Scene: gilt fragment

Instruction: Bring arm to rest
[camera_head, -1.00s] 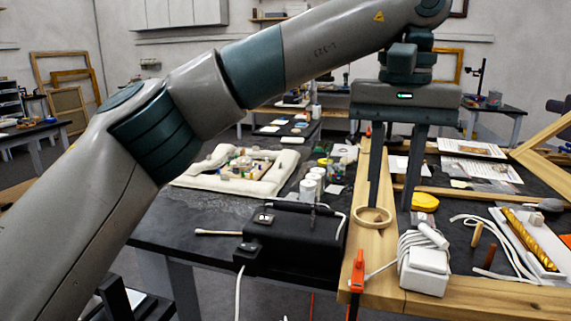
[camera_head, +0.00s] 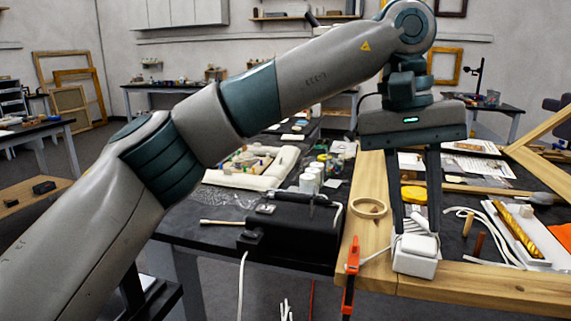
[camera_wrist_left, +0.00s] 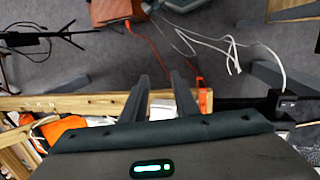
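My left gripper (camera_head: 415,228) hangs pointing down above the wooden frame rail (camera_head: 366,243), its two fingers spread apart with nothing held between them. In the head view its tips overlap a white box with a coiled cable (camera_head: 415,264); I cannot tell the exact gap. In the left wrist view the gripper (camera_wrist_left: 160,82) also shows two separated fingers, with the white box (camera_wrist_left: 162,109) seen between them. My left arm crosses the head view from the lower left. My right gripper is in neither view.
A wooden ring (camera_head: 369,207) lies left of the gripper. An orange clamp (camera_head: 352,256) grips the rail. A black device (camera_head: 290,232) sits on the dark table.

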